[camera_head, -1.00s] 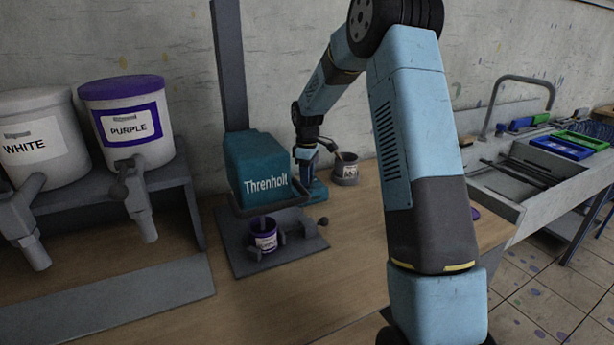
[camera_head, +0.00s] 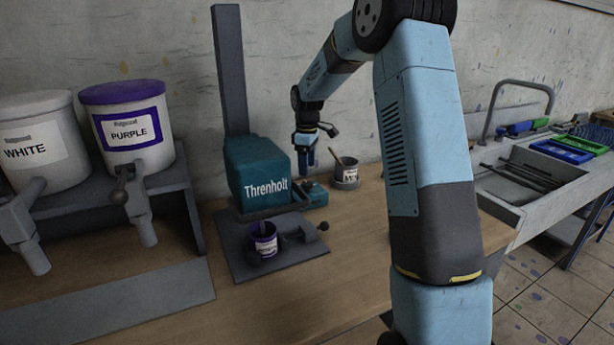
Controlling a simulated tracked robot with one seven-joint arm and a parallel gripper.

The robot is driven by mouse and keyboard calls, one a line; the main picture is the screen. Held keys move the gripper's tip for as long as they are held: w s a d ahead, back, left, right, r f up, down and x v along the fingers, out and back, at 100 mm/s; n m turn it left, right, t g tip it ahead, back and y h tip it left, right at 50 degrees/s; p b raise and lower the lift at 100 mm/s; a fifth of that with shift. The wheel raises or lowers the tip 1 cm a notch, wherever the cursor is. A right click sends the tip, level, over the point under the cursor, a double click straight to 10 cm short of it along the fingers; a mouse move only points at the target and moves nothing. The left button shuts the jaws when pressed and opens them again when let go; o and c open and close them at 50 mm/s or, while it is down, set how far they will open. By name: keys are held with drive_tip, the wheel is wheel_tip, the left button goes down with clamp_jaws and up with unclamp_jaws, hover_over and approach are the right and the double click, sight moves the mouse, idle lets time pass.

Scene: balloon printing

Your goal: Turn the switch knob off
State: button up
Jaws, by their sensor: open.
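The teal machine marked "Threnholt" (camera_head: 258,178) stands on the workbench against the wall. A low teal box (camera_head: 313,193) sits just to its right; I take it to be the switch unit. A small dark spot shows on its top, but the knob is too small to make out clearly. My gripper (camera_head: 306,164) points down above this box, open and empty, apart from it. A purple-labelled cup (camera_head: 264,245) stands under the machine's head on its grey base (camera_head: 243,262).
A grey pot (camera_head: 346,174) with a stick in it stands right of the teal box. White (camera_head: 42,150) and purple (camera_head: 130,130) paint buckets sit on a rack at left. A sink (camera_head: 530,170) is at right. The bench front (camera_head: 270,305) is clear.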

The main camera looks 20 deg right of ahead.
sight(307, 183)
wheel_tip(307, 183, up, 8)
drive_tip(key=shift+f, duration=0.2)
idle(0.3)
drive_tip(key=s+r+m+t, duration=0.1)
drive_tip(key=s+r+m, duration=0.1)
drive_tip(key=s+r, duration=0.35)
drive_tip(key=s+r+m+t, duration=0.1)
drive_tip(key=s+r+m, duration=0.1)
drive_tip(key=s, duration=0.7)
drive_tip(key=s+r+m+t, duration=0.1)
drive_tip(key=s+r+m, duration=0.1)
drive_tip(key=s+r, duration=0.35)
drive_tip(key=s+f+m+t, duration=0.1)
drive_tip(key=s+f+m, duration=0.1)
drive_tip(key=s, duration=0.9)
drive_tip(key=s+f+m+t, duration=0.1)
drive_tip(key=s+f+m, duration=0.1)
drive_tip(key=s, duration=0.9)
drive_tip(key=shift+s+d+f+m+t, duration=0.3)
drive_tip(key=shift+s+d+f+m, duration=0.05)
drive_tip(key=shift+m, duration=0.35)
